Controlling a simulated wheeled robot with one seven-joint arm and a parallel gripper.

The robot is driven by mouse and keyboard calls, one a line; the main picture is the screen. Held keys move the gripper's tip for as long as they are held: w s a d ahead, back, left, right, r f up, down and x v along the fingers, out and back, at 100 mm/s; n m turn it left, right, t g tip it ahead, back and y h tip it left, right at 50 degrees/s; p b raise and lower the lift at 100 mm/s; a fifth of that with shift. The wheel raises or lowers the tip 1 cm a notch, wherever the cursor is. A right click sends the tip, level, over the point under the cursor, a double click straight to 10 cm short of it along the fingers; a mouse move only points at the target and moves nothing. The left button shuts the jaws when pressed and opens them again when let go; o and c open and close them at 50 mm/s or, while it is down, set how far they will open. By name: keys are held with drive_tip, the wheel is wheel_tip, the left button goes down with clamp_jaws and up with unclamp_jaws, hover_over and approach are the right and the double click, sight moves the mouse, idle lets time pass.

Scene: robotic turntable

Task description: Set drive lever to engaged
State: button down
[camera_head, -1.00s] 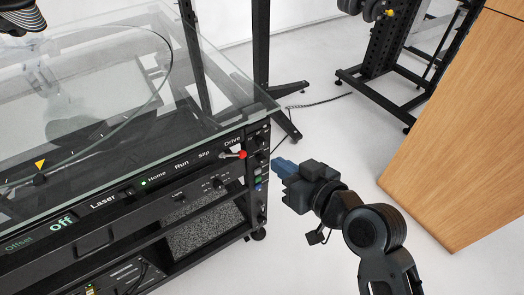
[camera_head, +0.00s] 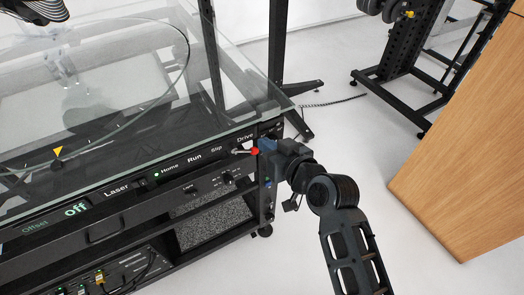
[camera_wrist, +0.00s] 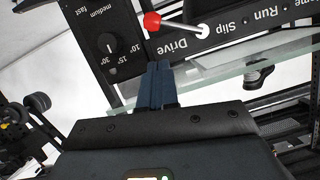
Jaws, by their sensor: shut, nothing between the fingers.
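The drive lever is a thin metal rod with a red ball knob (camera_head: 255,152) under the "Drive" label on the front panel (camera_head: 205,160). In the head view its rod runs left from the knob. The red knob (camera_wrist: 152,21) also shows in the wrist view, with the rod running to a white pivot near the "Slip" and "Drive" labels. My gripper (camera_head: 266,147) is shut and empty, its blue fingers just right of the knob. In the wrist view the fingertips (camera_wrist: 157,66) sit close below the knob; whether they touch it I cannot tell.
A glass top (camera_head: 130,140) overhangs the panel just above the lever. A dial (camera_wrist: 107,43) is beside the knob in the wrist view. A wooden panel (camera_head: 460,140) stands at the right, and a black rack (camera_head: 400,70) stands behind.

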sight(255, 149)
drive_tip(key=shift+w+a+f, duration=0.15)
drive_tip(key=shift+a+f, duration=0.1)
drive_tip(key=shift+f, duration=0.35)
drive_tip(key=shift+w+a+f, duration=0.15)
drive_tip(key=shift+a+f, duration=0.05)
drive_tip(key=shift+f, duration=0.35)
drive_tip(key=shift+w+a+f, duration=0.15)
drive_tip(key=shift+a+f, duration=0.1)
drive_tip(key=shift+f, duration=0.35)
drive_tip(key=shift+f+b, duration=0.15)
drive_tip(key=shift+b, duration=0.2)
drive_tip(key=shift+f+m+b, duration=0.2)
drive_tip(key=shift+m+b, duration=0.2)
drive_tip(key=shift+b, duration=0.1)
drive_tip(key=shift+s+a+f+m+g+y+b, duration=0.15)
drive_tip(key=shift+s+a+f+m+y+b, duration=0.45)
drive_tip(key=shift+m+b, duration=1)
drive_tip(key=shift+s+a+f+m+g+y+b, duration=0.1)
drive_tip(key=shift+a+f+m+g+y+b, duration=0.2)
drive_tip(key=shift+f+m+y+b, duration=1.15)
drive_tip(key=shift+s+a+f+m+g+y+b, duration=0.1)
drive_tip(key=shift+s+a+m+y+b, duration=0.3)
drive_tip(key=shift+m+b, duration=1.25)
drive_tip(key=shift+w+a+n+b, duration=0.1)
drive_tip(key=shift+w+n+b, duration=0.05)
drive_tip(key=shift+n+b, duration=0.2)
drive_tip(key=shift+r, duration=0.1)
